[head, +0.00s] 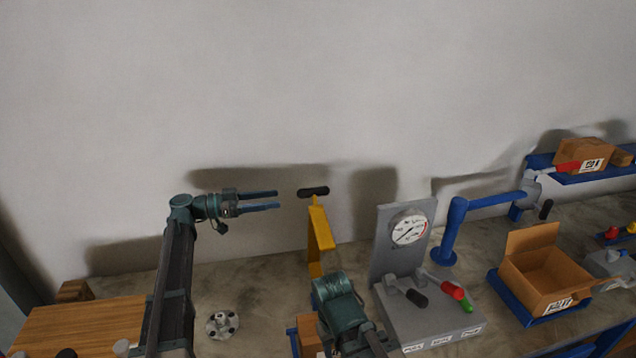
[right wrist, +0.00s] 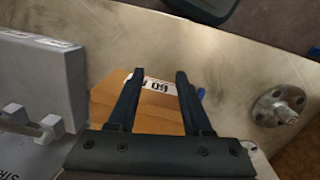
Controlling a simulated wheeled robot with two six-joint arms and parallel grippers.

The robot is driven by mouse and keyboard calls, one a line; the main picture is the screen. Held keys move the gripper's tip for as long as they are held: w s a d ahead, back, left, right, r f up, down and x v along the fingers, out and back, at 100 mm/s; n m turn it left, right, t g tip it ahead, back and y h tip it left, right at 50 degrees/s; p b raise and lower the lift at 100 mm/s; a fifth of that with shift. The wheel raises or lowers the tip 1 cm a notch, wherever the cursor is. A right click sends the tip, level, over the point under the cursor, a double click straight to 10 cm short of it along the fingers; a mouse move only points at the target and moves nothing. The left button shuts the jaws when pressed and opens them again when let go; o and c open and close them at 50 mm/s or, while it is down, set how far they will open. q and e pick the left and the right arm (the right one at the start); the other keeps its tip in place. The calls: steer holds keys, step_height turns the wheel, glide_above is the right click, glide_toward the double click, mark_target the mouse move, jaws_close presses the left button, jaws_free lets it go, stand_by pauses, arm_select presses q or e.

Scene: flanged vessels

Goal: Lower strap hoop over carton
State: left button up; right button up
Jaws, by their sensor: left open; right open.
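A brown carton (head: 307,335) stands near the front edge in the head view, partly hidden behind my right wrist. In the right wrist view, the carton (right wrist: 155,105) has a white printed label and shows between and behind the fingers of my right gripper (right wrist: 159,75). That gripper is open; I cannot tell if it touches the carton. My left gripper (head: 278,200) is open and empty, raised near the wall, pointing right. I cannot make out a strap hoop in either view.
A yellow post (head: 320,230) with a black handle stands right of my left gripper. A grey gauge panel (head: 390,245) with levers, a blue jib arm (head: 452,230) and an open carton (head: 545,275) stand further right. A flanged fitting (head: 222,324) and a wooden board (head: 80,325) are at left.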

arm_select(q)
glide_toward(329, 190)
steer(key=d, duration=0.2)
steer(key=w+d, duration=0.1)
steer(key=d, duration=0.1)
steer(key=w+d+f, duration=0.1)
steer(key=d, duration=0.2)
steer(key=shift+w, duration=0.25)
jaws_close()
stand_by(0.4)
stand_by(1.1)
